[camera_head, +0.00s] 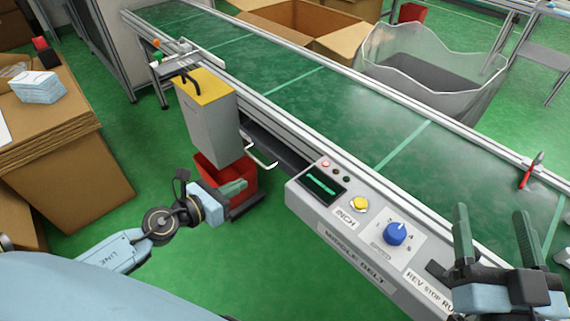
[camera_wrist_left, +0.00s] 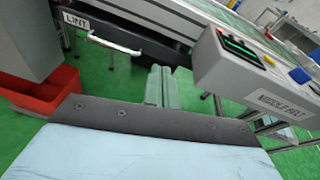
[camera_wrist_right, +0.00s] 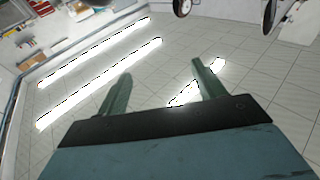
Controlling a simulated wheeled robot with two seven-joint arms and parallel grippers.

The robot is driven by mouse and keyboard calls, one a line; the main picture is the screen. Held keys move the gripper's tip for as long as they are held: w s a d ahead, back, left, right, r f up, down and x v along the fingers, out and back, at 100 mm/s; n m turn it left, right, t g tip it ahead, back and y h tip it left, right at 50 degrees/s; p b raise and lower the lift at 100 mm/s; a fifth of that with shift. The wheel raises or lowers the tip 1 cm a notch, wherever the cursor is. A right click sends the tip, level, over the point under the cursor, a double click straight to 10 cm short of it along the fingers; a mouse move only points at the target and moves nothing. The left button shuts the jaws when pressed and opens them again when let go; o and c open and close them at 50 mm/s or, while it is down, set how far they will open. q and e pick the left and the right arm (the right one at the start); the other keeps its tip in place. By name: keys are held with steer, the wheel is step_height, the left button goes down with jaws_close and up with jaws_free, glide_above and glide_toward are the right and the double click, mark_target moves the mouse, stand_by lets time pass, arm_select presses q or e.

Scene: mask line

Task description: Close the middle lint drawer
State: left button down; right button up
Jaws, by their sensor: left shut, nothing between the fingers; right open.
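The lint drawer (camera_head: 277,146) is a dark unit under the near side of the conveyor, with a light bar handle (camera_head: 262,160). It seems to stick out a little from the frame; how far is hard to tell. In the left wrist view its handle (camera_wrist_left: 113,44) and LINT label (camera_wrist_left: 76,20) show. My left gripper (camera_head: 240,185) is shut and empty, in front of and below the handle, apart from it; its fingers (camera_wrist_left: 160,72) point toward the conveyor's underside. My right gripper (camera_head: 490,215) is open and empty, raised near the right end of the control box.
A MIDDLE BELT control box (camera_head: 345,215) juts out right of the drawer. The green conveyor (camera_head: 350,110) runs behind. Cardboard boxes (camera_head: 65,155) stand at left.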

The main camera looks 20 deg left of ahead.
arm_select(q)
steer(key=f+m+g, duration=0.1)
steer(key=f+m, duration=0.1)
steer(key=b, duration=0.3)
glide_toward(287, 166)
steer(key=shift+h, duration=0.4)
steer(key=x, duration=0.5)
steer(key=shift+w+a+f, duration=0.1)
steer(key=shift+f, duration=0.35)
steer(key=shift+w+d, duration=0.25)
steer(key=shift+w, duration=0.35)
arm_select(e)
step_height(287, 166, up, 6)
steer(key=s+t+y, duration=0.1)
steer(key=s+t, duration=0.1)
steer(key=t, duration=0.3)
steer(key=shift+s+t+y, duration=0.25)
steer(key=shift+t+y, duration=0.05)
steer(key=shift+d, duration=0.1)
arm_select(q)
steer(key=shift+a+r, duration=0.1)
